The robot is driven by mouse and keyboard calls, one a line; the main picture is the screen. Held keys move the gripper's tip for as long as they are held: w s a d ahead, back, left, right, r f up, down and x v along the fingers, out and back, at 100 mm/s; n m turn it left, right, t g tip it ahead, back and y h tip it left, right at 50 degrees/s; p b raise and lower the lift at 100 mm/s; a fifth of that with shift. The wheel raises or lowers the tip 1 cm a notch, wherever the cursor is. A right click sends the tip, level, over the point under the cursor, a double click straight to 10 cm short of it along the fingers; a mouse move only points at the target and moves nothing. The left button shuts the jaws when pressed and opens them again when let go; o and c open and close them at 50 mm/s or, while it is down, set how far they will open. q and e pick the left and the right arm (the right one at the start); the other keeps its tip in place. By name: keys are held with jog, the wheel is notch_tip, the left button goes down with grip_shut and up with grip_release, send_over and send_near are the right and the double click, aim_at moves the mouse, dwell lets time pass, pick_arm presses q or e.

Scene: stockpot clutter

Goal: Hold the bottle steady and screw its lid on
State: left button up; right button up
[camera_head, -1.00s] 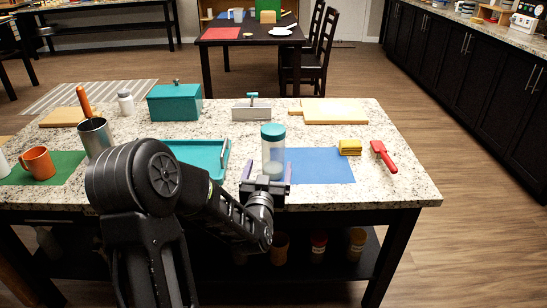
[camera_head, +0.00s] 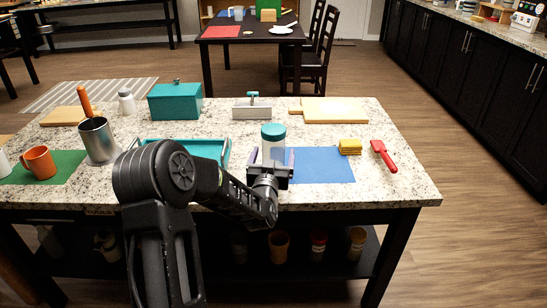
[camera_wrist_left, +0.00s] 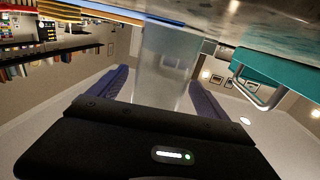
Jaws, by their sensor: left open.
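The clear bottle (camera_head: 273,152) stands upright on the counter by the left edge of the blue mat. Its teal lid (camera_head: 273,131) sits on top; whether it is screwed tight cannot be told. My left gripper (camera_head: 271,160) is low at the bottle, with its purple fingers on either side of it. In the left wrist view the translucent bottle (camera_wrist_left: 166,65) lies between the two fingers (camera_wrist_left: 160,88), with a gap showing on the left side. The jaws are open. The lid is out of the wrist view. My right gripper is not in view.
The blue mat (camera_head: 322,166) has free room right of the bottle. A yellow sponge (camera_head: 350,147) and red-handled tool (camera_head: 383,155) lie farther right. A teal tray (camera_head: 208,149) is left of the bottle, partly behind my arm. A grey-white caddy (camera_head: 252,112) stands behind.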

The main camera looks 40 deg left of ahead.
aim_at(274, 128)
pick_arm(q)
jog(key=shift+w+a, duration=0.15)
jog(key=shift+w, duration=0.2)
jog(key=shift+c, duration=0.6)
jog(key=c, duration=1.5)
jog(key=shift+r, duration=0.1)
jog(key=shift+c, duration=0.2)
notch_tip(274, 128, up, 10)
jog(key=shift+p, duration=0.35)
